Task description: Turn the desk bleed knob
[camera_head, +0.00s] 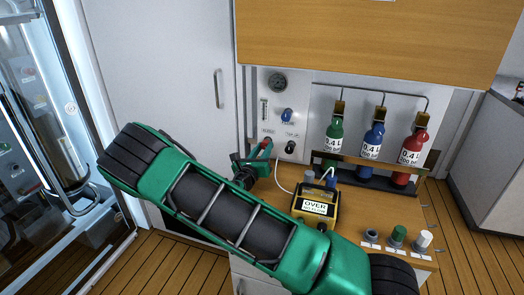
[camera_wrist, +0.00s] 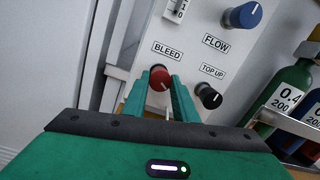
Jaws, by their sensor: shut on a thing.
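The red bleed knob (camera_wrist: 159,78) sits on the white panel under a "BLEED" label (camera_wrist: 168,50); its white pointer line shows. In the wrist view my gripper (camera_wrist: 158,90) has one finger on each side of the knob and is shut on it. In the head view my gripper (camera_head: 256,157) reaches the lower left of the panel (camera_head: 296,95), where the red knob (camera_head: 266,143) shows only in small part.
A black "TOP UP" knob (camera_wrist: 208,96) is close to the right finger; a blue "FLOW" knob (camera_wrist: 242,15) is above it. Green (camera_head: 335,132), blue (camera_head: 374,138) and red (camera_head: 411,147) bottles stand right of the panel. A yellow meter reading "OVER" (camera_head: 315,207) sits on the desk.

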